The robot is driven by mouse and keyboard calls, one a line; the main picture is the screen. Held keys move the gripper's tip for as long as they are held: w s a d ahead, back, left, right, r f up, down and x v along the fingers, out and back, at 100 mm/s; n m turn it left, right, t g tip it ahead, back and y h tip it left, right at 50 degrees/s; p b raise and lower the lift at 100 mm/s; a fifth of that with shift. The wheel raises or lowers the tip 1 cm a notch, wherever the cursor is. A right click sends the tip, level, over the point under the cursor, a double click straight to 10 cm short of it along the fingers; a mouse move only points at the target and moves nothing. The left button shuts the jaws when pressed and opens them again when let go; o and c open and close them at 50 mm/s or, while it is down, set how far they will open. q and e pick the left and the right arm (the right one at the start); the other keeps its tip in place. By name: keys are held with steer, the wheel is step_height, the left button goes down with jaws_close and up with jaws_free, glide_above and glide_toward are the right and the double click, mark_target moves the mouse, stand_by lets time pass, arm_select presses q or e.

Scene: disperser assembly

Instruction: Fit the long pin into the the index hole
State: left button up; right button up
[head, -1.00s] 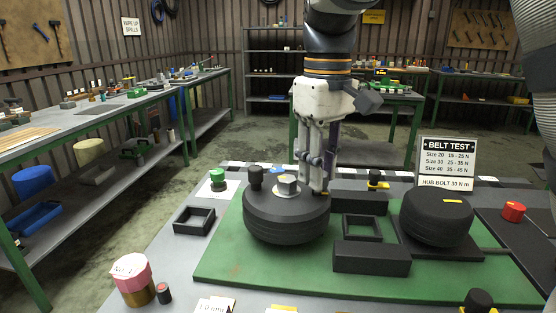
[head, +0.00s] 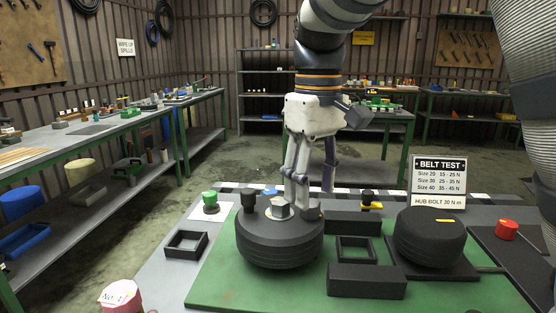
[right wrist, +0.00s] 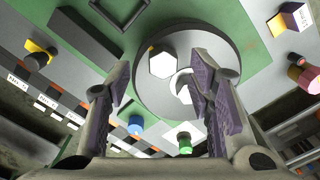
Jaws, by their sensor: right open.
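A dark round drum (head: 280,252) lies on the green mat, with a pale hex bolt (head: 279,208) at its centre. A black knob (head: 249,201) stands on its left side, and a lower dark piece (head: 312,210) sits on its right. I cannot tell which part is the long pin, and the index hole is not clearly visible. My right gripper (head: 312,180) is open and empty at the drum's back edge, fingers pointing down. In the right wrist view the open fingers (right wrist: 160,95) frame the drum (right wrist: 215,60) and hex bolt (right wrist: 162,63).
A black block (head: 366,282), a square frame (head: 356,250) and a second dark drum (head: 431,238) stand on the right. Another square frame (head: 186,244) lies at the left. Green (head: 210,199), black (head: 367,195) and red (head: 506,230) knobs stand around. A sign (head: 438,180) stands behind.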

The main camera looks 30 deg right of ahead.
step_height(320, 180, up, 10)
stand_by(0.6)
